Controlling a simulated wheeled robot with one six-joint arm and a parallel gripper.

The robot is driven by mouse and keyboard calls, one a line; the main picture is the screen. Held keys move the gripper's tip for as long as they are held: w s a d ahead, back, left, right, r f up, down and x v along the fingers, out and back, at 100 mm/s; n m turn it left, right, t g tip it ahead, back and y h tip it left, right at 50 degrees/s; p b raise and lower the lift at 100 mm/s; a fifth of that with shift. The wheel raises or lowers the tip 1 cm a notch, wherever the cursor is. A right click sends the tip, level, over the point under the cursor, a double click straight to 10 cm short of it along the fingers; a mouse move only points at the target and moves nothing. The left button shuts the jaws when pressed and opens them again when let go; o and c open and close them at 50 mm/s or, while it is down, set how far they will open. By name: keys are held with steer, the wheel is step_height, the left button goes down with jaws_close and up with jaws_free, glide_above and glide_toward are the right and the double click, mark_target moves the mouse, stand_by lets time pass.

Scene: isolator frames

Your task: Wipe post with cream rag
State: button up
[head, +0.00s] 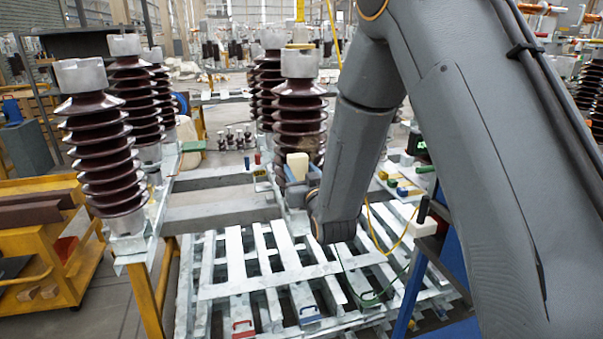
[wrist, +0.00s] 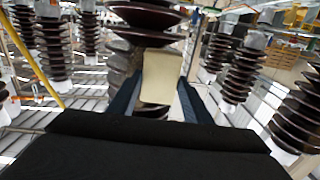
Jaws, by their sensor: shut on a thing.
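A brown ribbed insulator post (head: 300,110) with a grey metal cap stands in the middle of the head view. It fills the top middle of the wrist view (wrist: 148,18). My gripper (head: 296,172) is shut on the cream rag (head: 298,165), in front of the post's lower ribs. In the wrist view the cream rag (wrist: 160,78) sits between the two dark blue fingers, against or just in front of the post. I cannot tell whether it touches. A dull brownish patch shows on the post just above the rag. The post's foot is mostly hidden by my arm.
Several similar posts (head: 100,150) stand at the left on a metal frame, and another stands close behind the middle one. A pale slatted rack (head: 270,275) lies low in front. A yellow cart (head: 45,240) is at the left. A yellow cable (head: 385,240) hangs right of my wrist.

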steer(key=shift+w+a, duration=0.1)
steer(key=shift+w, duration=0.4)
